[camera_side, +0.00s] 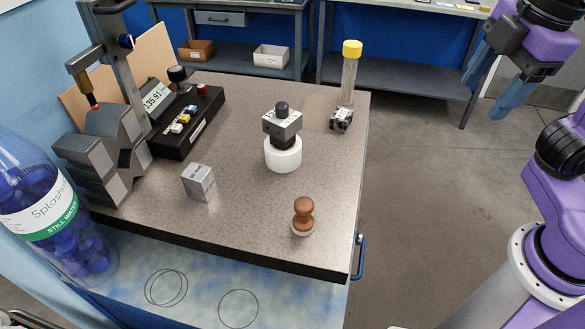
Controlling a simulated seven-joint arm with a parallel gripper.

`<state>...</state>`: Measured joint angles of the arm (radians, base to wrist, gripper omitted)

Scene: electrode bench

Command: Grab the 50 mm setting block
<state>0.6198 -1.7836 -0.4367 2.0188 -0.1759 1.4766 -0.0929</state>
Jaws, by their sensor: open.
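A small silver metal cube with dark print on its faces, which looks like the setting block (198,182), stands on the speckled bench plate (240,220), left of the middle. Its print is too small to read surely. Nothing touches it. My gripper (485,95) is at the upper right, off the plate's right side and well away from the cube. Its two blue fingers are apart, with nothing between them.
A white round holder with a dark-knobbed metal piece (283,155), a wooden-handled stamp (303,216) and a yellow-capped tube (349,75) stand on the plate. Left are a stand with a stepped grey block (95,165), a readout box (185,125) and a bottle (45,210).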

